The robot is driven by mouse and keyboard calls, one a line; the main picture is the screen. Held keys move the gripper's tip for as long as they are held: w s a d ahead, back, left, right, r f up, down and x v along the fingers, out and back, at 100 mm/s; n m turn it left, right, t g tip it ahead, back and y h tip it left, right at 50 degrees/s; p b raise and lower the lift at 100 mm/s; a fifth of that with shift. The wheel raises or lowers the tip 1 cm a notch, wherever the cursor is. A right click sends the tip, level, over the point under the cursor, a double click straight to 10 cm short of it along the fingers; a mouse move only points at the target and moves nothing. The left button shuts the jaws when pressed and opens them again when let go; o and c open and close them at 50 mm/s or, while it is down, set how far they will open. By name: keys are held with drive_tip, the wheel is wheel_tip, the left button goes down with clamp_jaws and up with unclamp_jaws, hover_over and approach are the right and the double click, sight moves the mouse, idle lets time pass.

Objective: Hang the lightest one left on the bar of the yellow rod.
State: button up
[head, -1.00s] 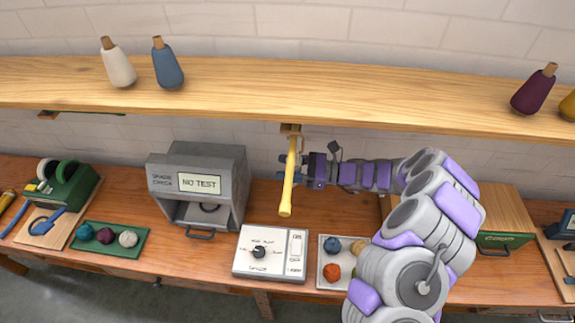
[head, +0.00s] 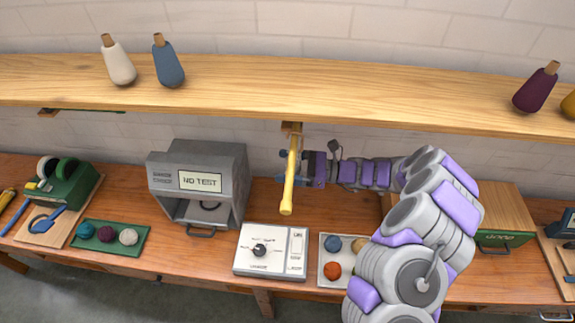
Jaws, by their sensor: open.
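A yellow rod (head: 288,196) hangs down and towards me from a wooden block under the shelf. My gripper (head: 284,168) comes from the right and is open at the rod's upper half. Dark fingertips show just left of the rod; whether they touch it I cannot tell. I see no skein in the gripper or on the rod. A green tray (head: 81,244) at the left holds a teal ball (head: 85,231), a maroon ball (head: 105,234) and a pale grey ball (head: 128,237), the palest there. A white tray (head: 325,284) holds blue (head: 333,244), orange (head: 332,269) and yellowish balls, partly hidden by my arm.
A grey box with a "NO TEST" label (head: 200,181) and a white dial panel (head: 270,251) stand on the bench. Above, the wooden shelf (head: 230,82) carries yarn cones. A green-fronted wooden box (head: 501,238) stands right of my arm. Some bench behind the panel is clear.

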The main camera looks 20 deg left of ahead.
drive_tip(key=p+v, duration=0.1)
drive_tip(key=v, duration=1.6)
drive_tip(key=shift+w+d+p, duration=0.15)
drive_tip(key=shift+d+p, duration=0.05)
drive_tip(key=shift+p, duration=0.15)
